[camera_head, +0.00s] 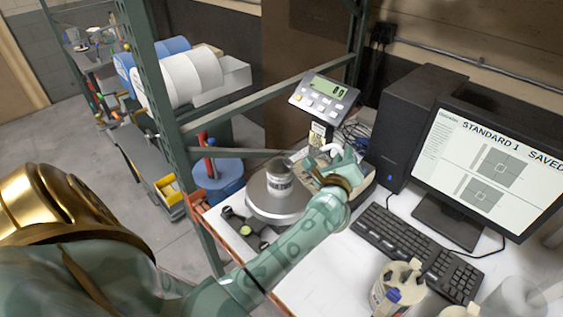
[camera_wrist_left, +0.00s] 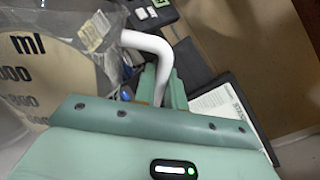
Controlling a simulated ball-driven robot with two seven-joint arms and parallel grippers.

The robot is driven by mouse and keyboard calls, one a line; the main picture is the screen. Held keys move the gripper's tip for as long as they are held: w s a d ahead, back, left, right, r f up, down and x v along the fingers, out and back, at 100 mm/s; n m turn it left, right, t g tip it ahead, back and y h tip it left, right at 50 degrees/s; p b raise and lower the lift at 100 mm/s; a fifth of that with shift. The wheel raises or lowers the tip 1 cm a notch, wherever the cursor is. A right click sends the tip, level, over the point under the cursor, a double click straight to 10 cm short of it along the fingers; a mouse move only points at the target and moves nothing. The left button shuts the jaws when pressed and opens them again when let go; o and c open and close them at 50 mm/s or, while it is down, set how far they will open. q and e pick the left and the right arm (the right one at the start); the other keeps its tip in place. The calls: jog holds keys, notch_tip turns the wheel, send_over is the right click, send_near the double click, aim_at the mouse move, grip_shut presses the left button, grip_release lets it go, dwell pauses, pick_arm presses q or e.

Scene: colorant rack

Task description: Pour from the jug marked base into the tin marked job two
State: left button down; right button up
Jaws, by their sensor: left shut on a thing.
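My left gripper (camera_head: 336,160) is shut on the white handle (camera_wrist_left: 150,48) of a clear jug. In the left wrist view the jug (camera_wrist_left: 35,70) shows large ml markings. In the head view the jug (camera_head: 300,156) is partly hidden by my gripper, and its grey edge is close above and beside a small tin. I cannot read the jug's name or see any stream. The tin (camera_head: 280,183) stands upright on the round scale pan (camera_head: 277,208); its dark lettering is too small to read. My right gripper is not in view.
The scale display (camera_head: 325,97) stands behind the pan. A keyboard (camera_head: 415,250), monitor (camera_head: 490,165) and dark computer tower (camera_head: 410,125) fill the right. Another container (camera_head: 392,292) stands at the front. A green rack post (camera_head: 165,110) rises left of the pan.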

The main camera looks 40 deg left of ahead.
aim_at(338, 148)
pick_arm(q)
jog(key=shift+s+a+r+n+p, duration=0.1)
jog(key=shift+a+r+n+p, duration=0.2)
jog(key=shift+r, duration=0.2)
jog(key=shift+s+a+r+n+p, duration=0.15)
jog(key=shift+r+n+p, duration=0.15)
jog(key=shift+r+p, duration=0.15)
dwell(1.1)
jog(key=shift+w+a, duration=0.1)
jog(key=shift+a, duration=0.05)
jog(key=shift+r, duration=0.15)
jog(key=shift+a, duration=0.1)
dwell(0.5)
jog(key=shift+a+n, duration=0.1)
jog(key=shift+n, duration=0.2)
jog(key=shift+s+r, duration=0.1)
jog(key=shift+s, duration=0.1)
jog(key=shift+a, duration=0.1)
dwell(0.4)
